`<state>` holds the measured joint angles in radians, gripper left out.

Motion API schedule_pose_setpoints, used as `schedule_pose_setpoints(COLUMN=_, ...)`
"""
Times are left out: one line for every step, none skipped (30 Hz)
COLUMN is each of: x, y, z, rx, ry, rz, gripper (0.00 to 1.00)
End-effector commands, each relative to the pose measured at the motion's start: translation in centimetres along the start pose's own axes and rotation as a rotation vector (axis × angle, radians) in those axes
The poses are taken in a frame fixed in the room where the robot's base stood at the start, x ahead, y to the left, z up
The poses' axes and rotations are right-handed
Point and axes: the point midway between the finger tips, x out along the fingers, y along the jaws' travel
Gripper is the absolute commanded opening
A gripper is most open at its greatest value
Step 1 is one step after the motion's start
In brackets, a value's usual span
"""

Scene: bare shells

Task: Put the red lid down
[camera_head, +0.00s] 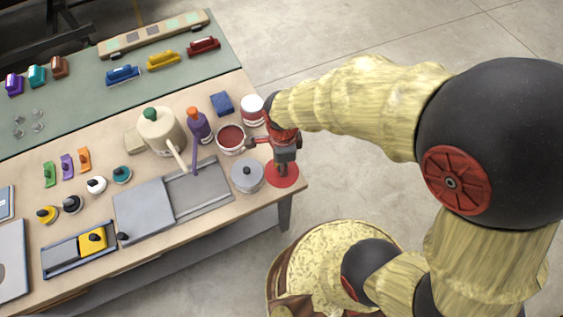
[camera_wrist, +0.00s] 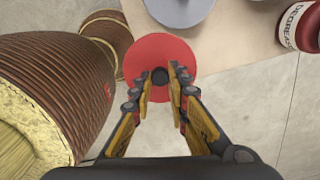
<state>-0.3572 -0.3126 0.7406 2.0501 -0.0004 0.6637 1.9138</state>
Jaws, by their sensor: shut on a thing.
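The red lid (camera_head: 282,176) is a flat round disc with a dark knob. In the head view it shows at the table's right end, close to the corner. In the wrist view the red lid (camera_wrist: 150,47) overlaps the table's edge and the floor beyond. My gripper (camera_head: 283,165) is above the lid, pointing down, with its fingers closed on the knob. In the wrist view the fingertips of my gripper (camera_wrist: 160,77) stand on both sides of the knob. I cannot tell whether the lid touches the tabletop or hangs just above it.
A grey lidded pot (camera_head: 247,175) stands just left of the red lid. An open tub with red contents (camera_head: 231,139) and a red-and-white degreaser can (camera_head: 252,110) are behind. A grey tray (camera_head: 200,190) lies further left. The table (camera_head: 262,207) has a bare strip along its front edge.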

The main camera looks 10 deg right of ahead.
Motion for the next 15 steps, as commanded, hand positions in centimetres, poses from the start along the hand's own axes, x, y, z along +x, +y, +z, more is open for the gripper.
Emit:
schedule_pose_setpoints(x=0.8, y=-1.2, z=-0.2, rx=0.003, ry=0.001, rz=0.003, gripper=0.00)
schedule_pose_setpoints(x=1.3, y=-1.7, z=-0.2, rx=0.003, ry=0.001, rz=0.004, gripper=0.00)
schedule_pose_setpoints(x=2.1, y=-2.2, z=-0.3, rx=0.002, ry=0.001, rz=0.004, gripper=0.00)
schedule_pose_setpoints(x=2.7, y=-2.6, z=-0.3, rx=0.002, ry=0.001, rz=0.004, gripper=0.00)
schedule_pose_setpoints(x=3.2, y=-3.0, z=-0.3, rx=0.001, ry=0.001, rz=0.004, gripper=0.00)
schedule_pose_setpoints(x=3.8, y=-3.6, z=-0.3, rx=0.001, ry=0.001, rz=0.003, gripper=0.00)
schedule_pose_setpoints(x=4.2, y=-4.0, z=-0.4, rx=0.001, ry=0.001, rz=0.002, gripper=0.00)
schedule_pose_setpoints(x=4.5, y=-4.2, z=-0.4, rx=0.001, ry=0.001, rz=0.002, gripper=0.00)
schedule_pose_setpoints(x=4.9, y=-4.6, z=-0.4, rx=0.001, ry=0.001, rz=0.002, gripper=0.00)
schedule_pose_setpoints(x=5.1, y=-4.8, z=-0.4, rx=0.001, ry=0.000, rz=0.001, gripper=0.00)
schedule_pose_setpoints(x=5.2, y=-5.0, z=-0.4, rx=0.001, ry=0.000, rz=0.001, gripper=0.00)
schedule_pose_setpoints(x=5.4, y=-5.2, z=-0.4, rx=0.001, ry=0.000, rz=0.001, gripper=0.00)
schedule_pose_setpoints(x=5.5, y=-5.2, z=-0.4, rx=0.000, ry=0.000, rz=0.001, gripper=0.00)
schedule_pose_setpoints(x=5.6, y=-5.3, z=-0.4, rx=0.000, ry=0.000, rz=0.001, gripper=0.00)
schedule_pose_setpoints(x=5.8, y=-5.5, z=-0.5, rx=0.000, ry=0.000, rz=0.001, gripper=0.00)
